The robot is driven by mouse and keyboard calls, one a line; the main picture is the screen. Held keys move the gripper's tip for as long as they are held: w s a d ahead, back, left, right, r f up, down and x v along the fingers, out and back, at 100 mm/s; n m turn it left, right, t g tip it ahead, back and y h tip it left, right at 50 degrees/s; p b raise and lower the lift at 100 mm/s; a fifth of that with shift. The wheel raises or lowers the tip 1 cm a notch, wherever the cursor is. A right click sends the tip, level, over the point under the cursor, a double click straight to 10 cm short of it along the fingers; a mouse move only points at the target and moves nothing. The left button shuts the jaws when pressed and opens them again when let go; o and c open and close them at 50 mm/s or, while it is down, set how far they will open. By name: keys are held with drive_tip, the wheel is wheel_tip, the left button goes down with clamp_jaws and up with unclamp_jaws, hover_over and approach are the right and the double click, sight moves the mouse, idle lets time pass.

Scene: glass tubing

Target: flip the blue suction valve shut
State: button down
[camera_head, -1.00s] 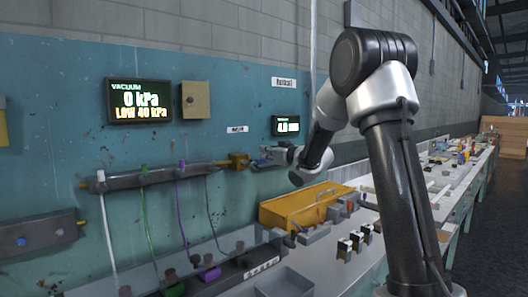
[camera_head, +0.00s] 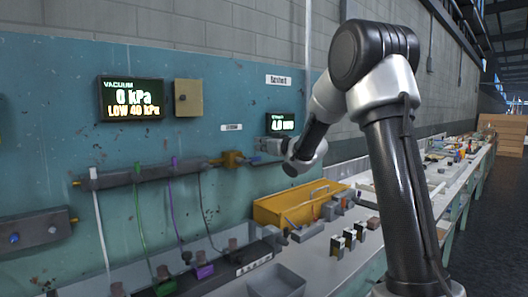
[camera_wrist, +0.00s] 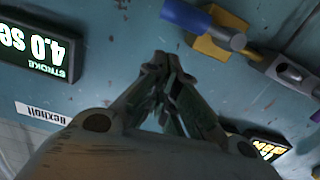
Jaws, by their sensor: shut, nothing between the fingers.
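The brass valve body (camera_head: 231,159) sits at the right end of the grey pipe manifold (camera_head: 140,175) on the teal wall. Its blue lever (camera_wrist: 198,22) shows in the wrist view as a thick blue bar beside the brass block (camera_wrist: 220,42); in the head view it is small and points right, near my gripper. My gripper (camera_head: 261,147) is by the wall, a little above and right of the valve. In the wrist view my gripper (camera_wrist: 163,62) has its fingers together and empty, apart from the lever.
A stroke display (camera_head: 282,123) is close to my gripper. Below are a yellow toolbox (camera_head: 300,203) and a grey tray (camera_head: 277,281) on the bench. A separate box (camera_head: 35,231) with a blue knob is at far left.

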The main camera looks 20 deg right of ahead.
drive_tip(key=r+v, duration=0.1)
drive_tip(key=v, duration=0.9)
drive_tip(key=shift+r, duration=0.2)
